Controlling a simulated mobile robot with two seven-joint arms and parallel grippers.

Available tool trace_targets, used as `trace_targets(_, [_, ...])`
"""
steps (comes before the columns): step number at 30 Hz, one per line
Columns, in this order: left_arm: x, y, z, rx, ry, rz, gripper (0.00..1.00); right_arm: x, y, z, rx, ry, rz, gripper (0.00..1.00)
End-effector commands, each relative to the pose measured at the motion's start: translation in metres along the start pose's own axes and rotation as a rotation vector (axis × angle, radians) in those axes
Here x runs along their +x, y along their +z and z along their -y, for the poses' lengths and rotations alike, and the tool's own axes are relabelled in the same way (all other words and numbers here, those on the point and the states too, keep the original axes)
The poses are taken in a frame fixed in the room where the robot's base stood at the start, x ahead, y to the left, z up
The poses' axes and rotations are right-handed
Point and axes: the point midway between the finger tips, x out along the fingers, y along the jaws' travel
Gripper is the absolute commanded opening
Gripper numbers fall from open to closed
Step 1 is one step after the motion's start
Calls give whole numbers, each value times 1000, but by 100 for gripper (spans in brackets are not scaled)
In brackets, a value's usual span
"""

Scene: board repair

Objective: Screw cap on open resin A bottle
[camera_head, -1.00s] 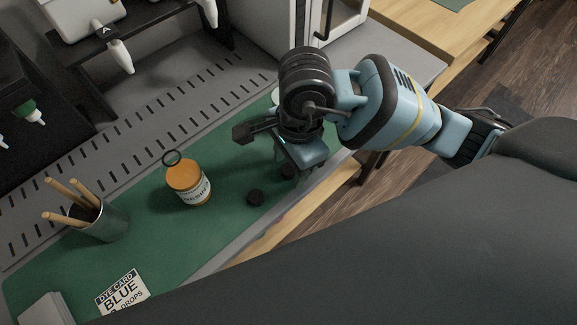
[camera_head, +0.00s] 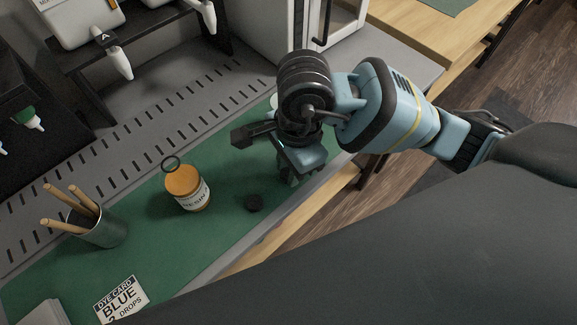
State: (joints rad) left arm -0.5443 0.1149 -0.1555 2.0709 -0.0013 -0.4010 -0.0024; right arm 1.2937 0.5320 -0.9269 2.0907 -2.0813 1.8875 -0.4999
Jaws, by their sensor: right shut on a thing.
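The resin bottle (camera_head: 188,187) is amber with a white label and stands upright on the green mat (camera_head: 150,240). A dark ring shows at its top, and I cannot read whether the label says A. My left gripper is not in view.
A metal cup (camera_head: 108,230) with wooden sticks stands left of the bottle. A blue dye card (camera_head: 121,299) and a white stack (camera_head: 42,312) lie at the front left. A slotted grey panel (camera_head: 130,140) runs behind the mat. The mat between bottle and gripper is mostly clear.

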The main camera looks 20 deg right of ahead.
Motion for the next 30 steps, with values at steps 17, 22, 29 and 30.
trace_targets(17, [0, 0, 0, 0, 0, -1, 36, -36, 19, -70, -8, -1, 1, 4])
trace_targets(22, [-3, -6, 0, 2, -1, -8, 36, -40, 28, -112, -5, 3, 2, 4])
trace_targets(29, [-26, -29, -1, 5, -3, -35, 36, -46, 34, -136, 1, 1, 2, 4])
trace_targets(30, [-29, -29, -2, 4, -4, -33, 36, -45, 35, -138, 1, 1, 3, 4])
